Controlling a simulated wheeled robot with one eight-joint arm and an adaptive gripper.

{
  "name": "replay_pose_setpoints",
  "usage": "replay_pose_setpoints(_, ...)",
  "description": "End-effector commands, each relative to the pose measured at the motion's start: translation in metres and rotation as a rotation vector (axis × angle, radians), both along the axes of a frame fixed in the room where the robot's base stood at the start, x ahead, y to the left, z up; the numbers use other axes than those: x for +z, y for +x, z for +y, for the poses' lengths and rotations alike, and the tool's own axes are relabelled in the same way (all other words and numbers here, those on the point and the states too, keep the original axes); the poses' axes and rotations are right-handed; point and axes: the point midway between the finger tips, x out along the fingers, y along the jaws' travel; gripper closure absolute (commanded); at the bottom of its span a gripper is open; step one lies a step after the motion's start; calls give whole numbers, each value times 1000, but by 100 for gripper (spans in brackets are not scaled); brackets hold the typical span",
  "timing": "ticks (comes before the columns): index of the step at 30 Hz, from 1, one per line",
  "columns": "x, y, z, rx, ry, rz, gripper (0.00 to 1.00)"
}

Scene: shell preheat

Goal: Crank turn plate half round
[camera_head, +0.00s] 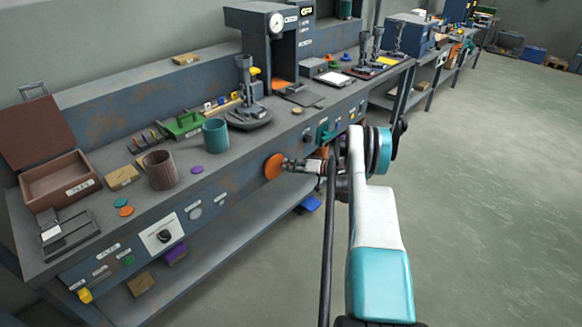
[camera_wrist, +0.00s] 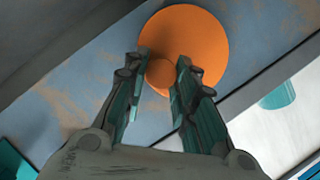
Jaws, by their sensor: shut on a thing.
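An orange crank disc (camera_head: 273,166) is mounted on the front face of the workbench. It fills the upper middle of the wrist view (camera_wrist: 205,45), where a round orange knob (camera_wrist: 160,73) stands out from its lower left part. My gripper (camera_head: 288,164) reaches the disc from the right, and its two fingers (camera_wrist: 163,66) stand on either side of the knob, shut on it. A grey round plate (camera_head: 250,120) with an upright fixture stands on the bench top above the crank; I cannot tell whether it is the turn plate.
A teal cup (camera_head: 215,134), a brown cup (camera_head: 160,169) and an open brown box (camera_head: 60,182) stand on the bench top. A grey press (camera_head: 268,45) with a gauge stands behind. A dial panel (camera_head: 161,232) is on the bench front. The floor at right is clear.

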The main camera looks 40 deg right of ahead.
Motion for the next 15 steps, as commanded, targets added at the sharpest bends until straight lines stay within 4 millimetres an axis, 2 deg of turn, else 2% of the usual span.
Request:
replay_pose_setpoints(5,0,0,-1,-2,-1,1,98)
replay_pose_setpoints(6,0,0,-1,-2,-1,1,68)
replay_pose_setpoints(8,0,0,-1,-2,-1,1,54)
replay_pose_setpoints(15,0,0,0,-1,0,0,54)
